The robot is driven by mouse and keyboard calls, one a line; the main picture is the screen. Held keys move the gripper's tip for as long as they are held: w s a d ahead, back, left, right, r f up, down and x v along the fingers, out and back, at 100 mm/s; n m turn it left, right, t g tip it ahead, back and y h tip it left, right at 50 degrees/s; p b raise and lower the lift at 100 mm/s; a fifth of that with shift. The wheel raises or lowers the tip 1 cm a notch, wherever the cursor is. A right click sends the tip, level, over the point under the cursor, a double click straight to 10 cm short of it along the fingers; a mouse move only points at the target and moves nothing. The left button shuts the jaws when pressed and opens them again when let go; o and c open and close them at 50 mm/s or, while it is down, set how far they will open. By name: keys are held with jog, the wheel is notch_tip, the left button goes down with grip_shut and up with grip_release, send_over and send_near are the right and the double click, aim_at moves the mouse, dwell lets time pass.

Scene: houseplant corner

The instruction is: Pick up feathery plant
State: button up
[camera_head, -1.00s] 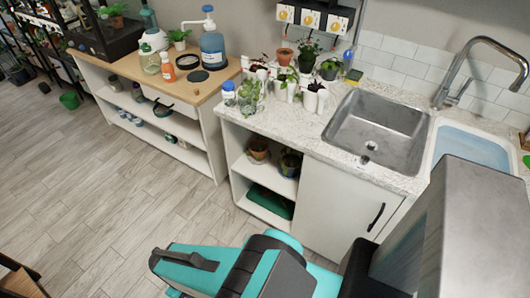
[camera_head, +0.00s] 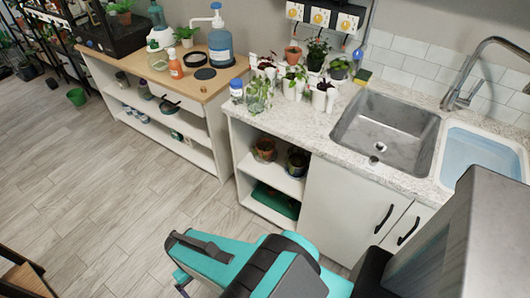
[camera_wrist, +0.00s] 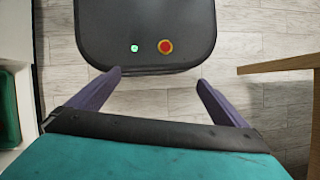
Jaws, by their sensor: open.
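Several small potted plants stand grouped on the speckled counter (camera_head: 318,137) left of the sink. They include a dark leafy plant (camera_head: 317,50), a green plant in a white pot (camera_head: 295,77) and a plant in a clear jar (camera_head: 257,97). They are too small for me to tell which one is feathery. My gripper (camera_wrist: 159,76) is open in the wrist view, with its two purple fingers apart and nothing between them. It points down over the floor, away from the plants. In the head view my teal arm is low in front of the cabinet, and the fingers are not clear.
A steel sink (camera_head: 386,133) with a tall faucet (camera_head: 478,70) and a blue basin (camera_head: 480,160) lie right of the plants. Potted plants (camera_head: 265,150) sit on the cabinet shelf.

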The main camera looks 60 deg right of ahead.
jog(key=w+d+f+m+t+y+b, duration=0.1)
jog(key=w+d+m+t+y+b, duration=0.15)
jog(key=w+m, duration=0.35)
jog(key=w+d+f+m+t+y+b, duration=0.1)
jog(key=w+d+m+t+b, duration=0.2)
jog(key=w, duration=0.5)
jog(key=w+d+r+m+t+h+b, duration=0.1)
jog(key=w+d+r+m+t+b, duration=0.1)
jog(key=w+d+m+t, duration=0.35)
jog(key=w+d+r+m+t+h+b, duration=0.25)
jog(key=d+m, duration=0.45)
jog(key=d, duration=0.4)
jog(key=s+d+r+m+t+h+b, duration=0.1)
jog(key=d+r+m+t+h+b, duration=0.2)
jog(key=d+m, duration=1.15)
jog(key=s+d+r+m+h+b, duration=0.1)
jog(key=s+d+r+m+h, duration=0.1)
jog(key=s+d, duration=0.2)
jog(key=s+d+r+m+g+h+b, duration=0.1)
jog(key=s+d+r+m+h, duration=0.1)
jog(key=d, duration=0.9)
jog(key=s+d+r+m+g+h+b, duration=0.1)
jog(key=s+d+r+m+h, duration=0.1)
jog(key=s+d, duration=0.4)
jog(key=shift+s+d+m+h, duration=0.4)
jog(key=shift+d+m+h, duration=0.1)
jog(key=shift+d+h, duration=0.7)
jog(key=shift+w+d+f+b, duration=0.15)
jog(key=shift+f+b, duration=0.05)
jog(key=shift+b, duration=0.25)
